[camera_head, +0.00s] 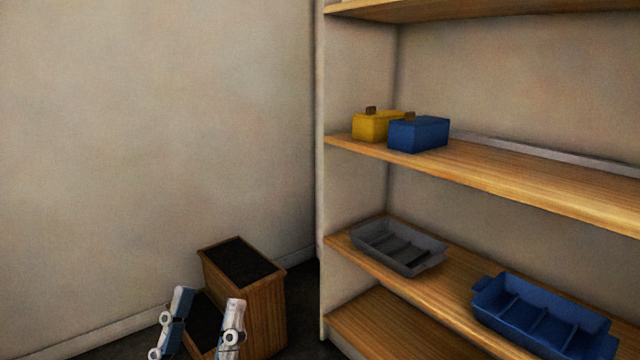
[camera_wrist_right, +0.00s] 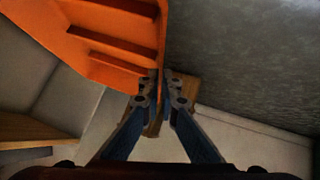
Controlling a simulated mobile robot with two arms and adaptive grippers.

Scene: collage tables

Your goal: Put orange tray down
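The orange tray (camera_wrist_right: 112,45) fills the upper left of the right wrist view, with several ribs across it. My right gripper (camera_wrist_right: 162,90) is shut on the tray's edge, which runs between the fingertips. The rest of the tray is cut off by the frame. Neither the tray nor my right gripper shows in the head view. My left gripper (camera_head: 208,305) is at the bottom left of the head view, its two fingers wide apart with nothing between them. It is in front of the wooden step box.
A wooden step box (camera_head: 262,309) with dark tops stands by the wall. On the shelving are yellow (camera_head: 370,127) and blue (camera_head: 420,134) boxes, with a grey tray (camera_head: 420,264) and blue tray (camera_head: 545,340) below. The lowest shelf (camera_head: 375,322) has bare room.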

